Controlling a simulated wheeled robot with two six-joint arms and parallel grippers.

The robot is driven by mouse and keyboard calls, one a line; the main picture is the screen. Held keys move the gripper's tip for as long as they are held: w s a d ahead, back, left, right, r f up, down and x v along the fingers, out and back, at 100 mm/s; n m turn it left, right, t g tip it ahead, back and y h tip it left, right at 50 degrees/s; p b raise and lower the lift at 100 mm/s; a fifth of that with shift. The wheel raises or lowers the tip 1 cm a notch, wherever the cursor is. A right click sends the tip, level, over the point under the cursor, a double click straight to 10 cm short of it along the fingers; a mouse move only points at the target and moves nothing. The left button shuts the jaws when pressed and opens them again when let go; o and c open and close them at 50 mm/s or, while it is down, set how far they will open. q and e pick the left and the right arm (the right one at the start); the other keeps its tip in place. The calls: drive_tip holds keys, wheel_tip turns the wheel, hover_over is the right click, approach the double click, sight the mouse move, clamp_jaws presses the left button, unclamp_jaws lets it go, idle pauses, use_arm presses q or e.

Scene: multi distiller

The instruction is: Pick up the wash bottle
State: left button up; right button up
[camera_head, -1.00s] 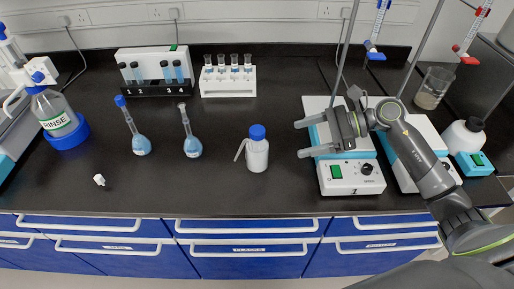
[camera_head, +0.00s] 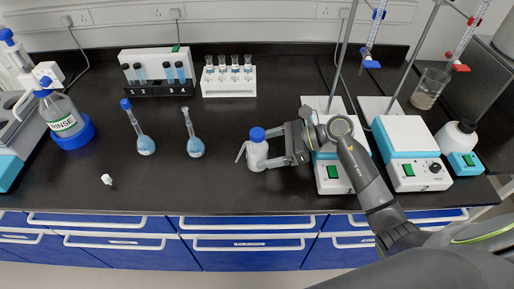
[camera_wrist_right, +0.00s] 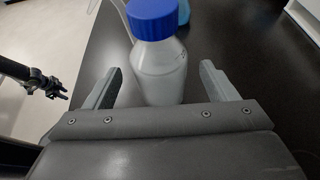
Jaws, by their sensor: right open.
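The wash bottle (camera_head: 257,153) is small and white with a blue cap and a thin spout pointing left. It stands upright on the black bench. My right gripper (camera_head: 272,151) is open and reaches the bottle from the right, with its fingers level with the bottle. In the right wrist view the bottle (camera_wrist_right: 160,68) stands between the two open fingers (camera_wrist_right: 160,88), with gaps on both sides. My left gripper is not visible in the head view.
Two volumetric flasks (camera_head: 146,145) with blue liquid stand left of the bottle. A white rack with vials (camera_head: 228,88) is behind it. Hotplate stirrers (camera_head: 408,150) stand to the right, under my right arm. A small white object (camera_head: 107,179) lies at front left.

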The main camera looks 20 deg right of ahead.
drive_tip(key=shift+w+a+f, duration=0.2)
drive_tip(key=shift+a+f, duration=0.05)
drive_tip(key=shift+a, duration=0.35)
drive_tip(key=shift+c, duration=0.3)
drive_tip(key=c, duration=0.8)
